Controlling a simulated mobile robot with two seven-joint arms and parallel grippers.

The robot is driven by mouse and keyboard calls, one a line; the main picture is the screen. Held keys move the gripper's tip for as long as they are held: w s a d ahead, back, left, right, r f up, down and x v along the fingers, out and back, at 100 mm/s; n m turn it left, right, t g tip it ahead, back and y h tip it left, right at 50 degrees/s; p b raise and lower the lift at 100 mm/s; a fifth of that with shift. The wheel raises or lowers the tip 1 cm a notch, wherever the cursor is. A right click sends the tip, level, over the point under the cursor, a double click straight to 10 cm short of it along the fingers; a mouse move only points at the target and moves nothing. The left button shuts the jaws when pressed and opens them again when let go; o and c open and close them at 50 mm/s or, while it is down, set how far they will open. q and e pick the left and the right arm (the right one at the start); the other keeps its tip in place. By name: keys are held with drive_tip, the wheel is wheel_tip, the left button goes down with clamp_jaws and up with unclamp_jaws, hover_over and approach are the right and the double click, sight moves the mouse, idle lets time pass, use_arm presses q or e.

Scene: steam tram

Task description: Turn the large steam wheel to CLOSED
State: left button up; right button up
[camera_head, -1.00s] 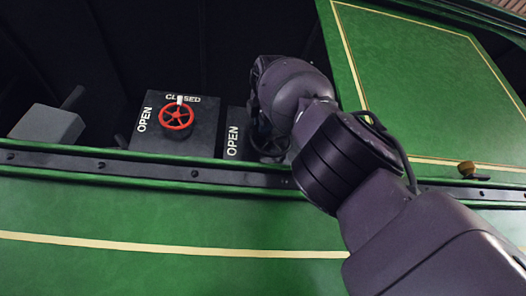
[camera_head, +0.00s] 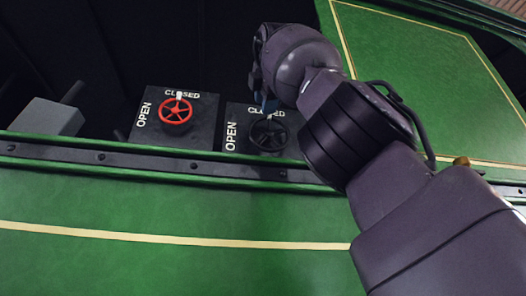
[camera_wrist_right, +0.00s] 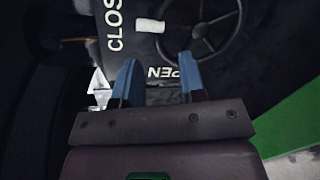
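The larger steam wheel is the black one (camera_head: 268,134) on the right-hand dark panel (camera_head: 237,115), labelled OPEN at its left and CLOSED at its top. In the right wrist view the black wheel (camera_wrist_right: 205,40) has a white marker (camera_wrist_right: 150,25) at its rim on the side of the CLOSED lettering. My right gripper (camera_head: 266,104) is just above the wheel's upper rim in the head view. In the wrist view its two blue fingers (camera_wrist_right: 158,78) are apart with nothing between them. My left gripper is in neither view.
A smaller red wheel (camera_head: 175,110) sits on the neighbouring panel, its white marker up at CLOSED. A grey box (camera_head: 48,117) is further left. A green wall with a dark riveted rail (camera_head: 150,160) runs in front, and a green panel (camera_head: 420,80) stands at right.

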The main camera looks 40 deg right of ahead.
drive_tip(key=v, duration=0.5)
drive_tip(key=shift+r, duration=0.1)
idle(0.6)
